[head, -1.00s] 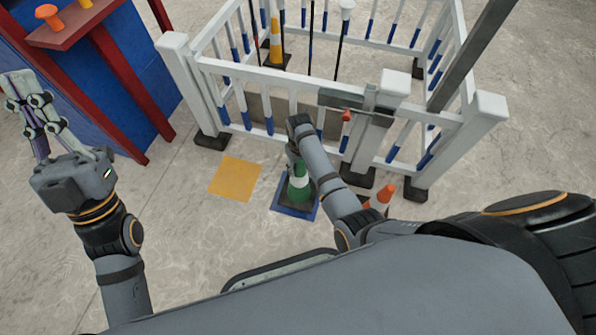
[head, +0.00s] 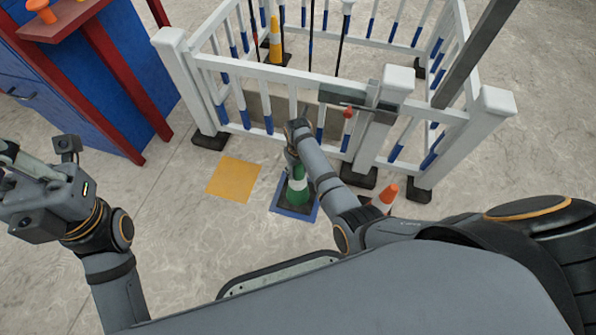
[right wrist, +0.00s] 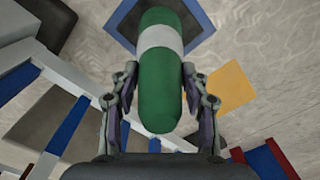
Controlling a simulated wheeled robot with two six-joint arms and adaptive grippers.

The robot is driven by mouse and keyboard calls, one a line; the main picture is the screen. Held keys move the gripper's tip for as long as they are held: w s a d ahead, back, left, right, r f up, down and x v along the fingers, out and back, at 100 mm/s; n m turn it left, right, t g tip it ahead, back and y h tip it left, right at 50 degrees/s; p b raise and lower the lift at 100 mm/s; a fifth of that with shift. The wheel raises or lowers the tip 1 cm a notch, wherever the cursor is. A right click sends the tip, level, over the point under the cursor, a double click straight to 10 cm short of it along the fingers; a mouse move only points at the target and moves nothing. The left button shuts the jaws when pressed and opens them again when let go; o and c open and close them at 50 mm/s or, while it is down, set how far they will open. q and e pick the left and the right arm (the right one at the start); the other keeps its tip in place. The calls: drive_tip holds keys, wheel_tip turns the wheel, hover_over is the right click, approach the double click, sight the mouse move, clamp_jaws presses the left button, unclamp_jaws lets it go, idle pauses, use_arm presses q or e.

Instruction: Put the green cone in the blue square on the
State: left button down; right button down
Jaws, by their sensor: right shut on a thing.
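The green cone (head: 297,185) with a white band and dark base stands over the blue square (head: 311,215) on the floor in the head view. The blue square shows around the base; whether the base touches the floor I cannot tell. My right gripper (head: 292,155) is at the cone's top, partly hidden by my arm. In the right wrist view, the right gripper (right wrist: 160,100) is shut on the green cone (right wrist: 159,95), with a finger on each side, and the blue square (right wrist: 205,22) lies beyond it. My left gripper (head: 25,180) is at the left edge, partly cut off, its fingers unclear.
A yellow square (head: 233,179) lies left of the blue one. A white fence (head: 275,76) stands behind, with a yellow cone (head: 275,40) inside. An orange cone (head: 384,197) is at the right. A blue cabinet (head: 75,95) with red posts stands left. Floor between is clear.

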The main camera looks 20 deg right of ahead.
drive_tip(key=shift+r, duration=0.15)
drive_tip(key=c, duration=1.1)
unclamp_jaws()
drive_tip(key=shift+f, duration=0.25)
drive_tip(key=o, duration=0.4)
drive_tip(key=shift+o, duration=0.2)
